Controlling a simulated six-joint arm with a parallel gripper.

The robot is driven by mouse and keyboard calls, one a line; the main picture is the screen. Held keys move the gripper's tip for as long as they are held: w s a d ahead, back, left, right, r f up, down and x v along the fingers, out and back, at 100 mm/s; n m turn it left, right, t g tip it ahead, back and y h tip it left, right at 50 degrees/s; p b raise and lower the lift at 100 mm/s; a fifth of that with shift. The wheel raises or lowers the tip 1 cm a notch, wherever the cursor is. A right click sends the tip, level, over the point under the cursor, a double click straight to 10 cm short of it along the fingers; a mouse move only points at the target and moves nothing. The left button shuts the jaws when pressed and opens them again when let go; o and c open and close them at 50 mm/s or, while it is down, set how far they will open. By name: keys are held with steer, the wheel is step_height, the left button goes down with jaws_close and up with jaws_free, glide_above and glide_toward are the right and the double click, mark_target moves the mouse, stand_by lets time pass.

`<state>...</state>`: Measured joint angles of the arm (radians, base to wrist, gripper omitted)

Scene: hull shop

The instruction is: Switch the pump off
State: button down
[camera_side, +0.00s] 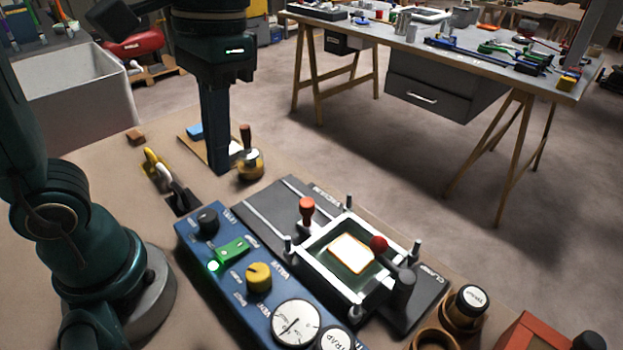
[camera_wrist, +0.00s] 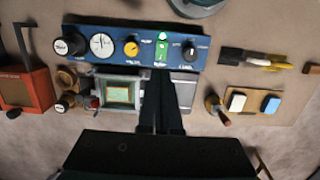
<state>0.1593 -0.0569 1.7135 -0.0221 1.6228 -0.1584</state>
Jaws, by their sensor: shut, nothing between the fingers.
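The pump switch is a green rocker (camera_side: 232,250) on the blue control panel (camera_side: 250,306). A small green lamp (camera_side: 213,266) glows beside it. The wrist view also shows the rocker (camera_wrist: 161,53) and the lamp (camera_wrist: 162,36). A black knob (camera_side: 207,220) and a yellow knob (camera_side: 259,276) flank the switch. My gripper (camera_side: 219,170) is shut and empty, pointing down beyond the panel and apart from it in the side view. In the wrist view my gripper's dark fingers (camera_wrist: 169,78) reach towards the panel edge below the switch.
A clamp frame (camera_side: 318,251) with a red-knobbed lever (camera_side: 379,244) and a red-topped handle (camera_side: 307,209) stand next to the panel. A wood-handled tool (camera_side: 249,160) and a blue block (camera_side: 194,131) are near my gripper.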

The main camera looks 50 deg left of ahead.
mark_target(227, 253)
steer(key=f, duration=0.4)
steer(key=s+f, duration=0.1)
steer(key=f, duration=0.4)
steer(key=s+f, duration=0.1)
steer(key=f, duration=0.4)
steer(key=shift+f, duration=0.1)
stand_by(0.4)
steer(key=shift+w, duration=0.8)
steer(key=shift+r, duration=0.2)
steer(key=shift+r, duration=0.25)
step_height(227, 253, up, 13)
steer(key=w, duration=0.2)
steer(key=shift+r, duration=0.15)
steer(key=shift+s, duration=0.1)
